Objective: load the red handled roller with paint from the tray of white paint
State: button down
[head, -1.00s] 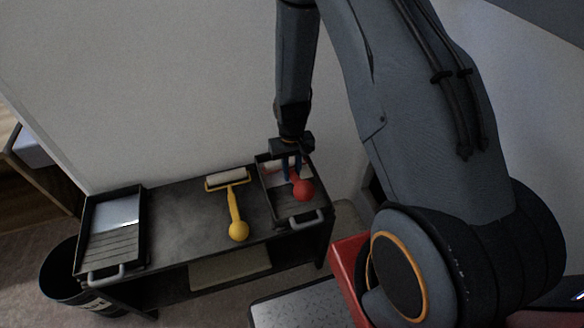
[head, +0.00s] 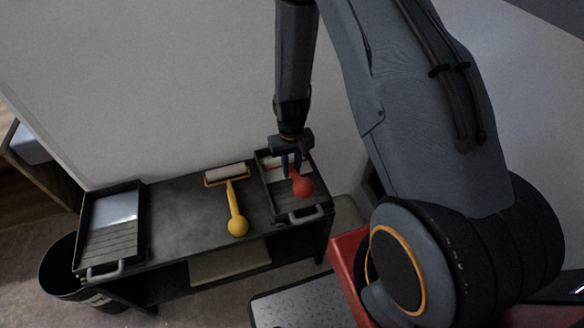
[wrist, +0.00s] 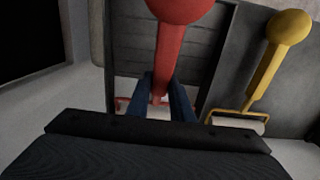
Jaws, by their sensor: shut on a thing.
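The red handled roller is in my gripper (head: 291,170). Its red handle (head: 302,186) ends in a ball and points toward the front of the right tray (head: 268,194). My gripper is shut on the handle, with two blue fingers reaching down over that tray. In the wrist view the red handle (wrist: 172,45) stands between the fingers, and parts of its red wire frame show on both sides. A pale patch lies at the back of the right tray; I cannot tell paint from roller sleeve there. The left tray (head: 133,192) holds a pale, shiny layer of paint (head: 115,208).
A yellow handled roller (head: 236,205) lies on the dark cart top (head: 180,215) between the trays. A black bin (head: 62,285) stands at the cart's left. A wall (head: 160,90) rises behind the cart. The cart top left of the yellow roller is clear.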

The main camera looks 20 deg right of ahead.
jog(key=shift+f, duration=0.45)
dwell(0.6)
jog(key=shift+r, duration=0.1)
jog(key=shift+r+p, duration=2.95)
jog(key=shift+r, duration=1.5)
